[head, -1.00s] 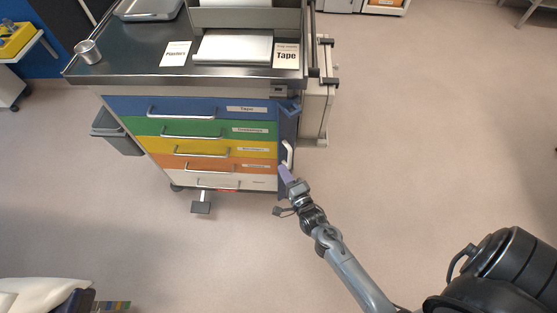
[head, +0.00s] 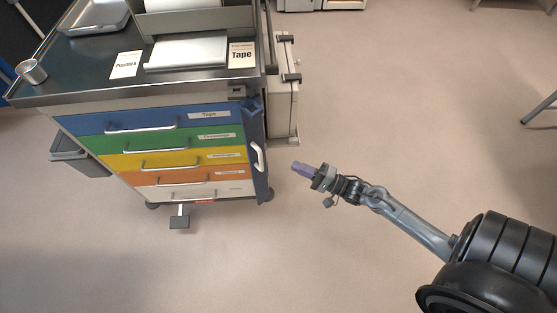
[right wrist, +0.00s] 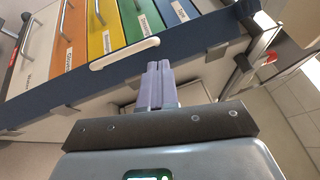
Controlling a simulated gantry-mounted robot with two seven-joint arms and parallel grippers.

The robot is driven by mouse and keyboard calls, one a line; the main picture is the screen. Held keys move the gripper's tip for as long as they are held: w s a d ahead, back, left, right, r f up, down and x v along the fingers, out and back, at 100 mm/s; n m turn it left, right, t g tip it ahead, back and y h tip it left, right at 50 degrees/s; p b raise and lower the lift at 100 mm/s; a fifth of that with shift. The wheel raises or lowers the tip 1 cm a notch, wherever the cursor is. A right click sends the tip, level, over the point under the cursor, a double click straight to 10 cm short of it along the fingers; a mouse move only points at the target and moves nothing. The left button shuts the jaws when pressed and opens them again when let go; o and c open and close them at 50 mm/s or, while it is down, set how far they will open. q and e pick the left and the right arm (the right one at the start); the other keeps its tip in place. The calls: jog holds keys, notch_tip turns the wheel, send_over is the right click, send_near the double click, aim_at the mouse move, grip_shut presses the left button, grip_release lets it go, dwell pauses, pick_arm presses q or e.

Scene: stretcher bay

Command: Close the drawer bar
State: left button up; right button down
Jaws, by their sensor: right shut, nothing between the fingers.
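The drawer bar (head: 257,170) is a blue upright strip with a white handle (head: 258,157), at the right edge of the drawer cart. It stands beside the coloured drawer fronts and leaves them uncovered, so it looks swung open. In the right wrist view the bar (right wrist: 205,38) runs slantwise, with its white handle (right wrist: 124,53) just beyond my fingertips. My right gripper (head: 298,167) is shut and empty, to the right of the bar and apart from it in the head view. Its purple fingers (right wrist: 160,85) are together in the right wrist view. My left gripper is out of view.
The cart's blue, green, yellow (head: 170,158), orange and white drawers look shut. A grey bin (head: 75,155) hangs at the left.

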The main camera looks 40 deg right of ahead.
jog(key=s+d+f+n+g+y+b, duration=0.1)
jog(key=s+d+n+g+y, duration=0.1)
jog(key=d+n+g, duration=0.15)
jog(key=b+x, duration=0.6)
jog(key=x, duration=0.7)
jog(key=shift+w+f, duration=0.3)
jog(key=shift+w, duration=0.2)
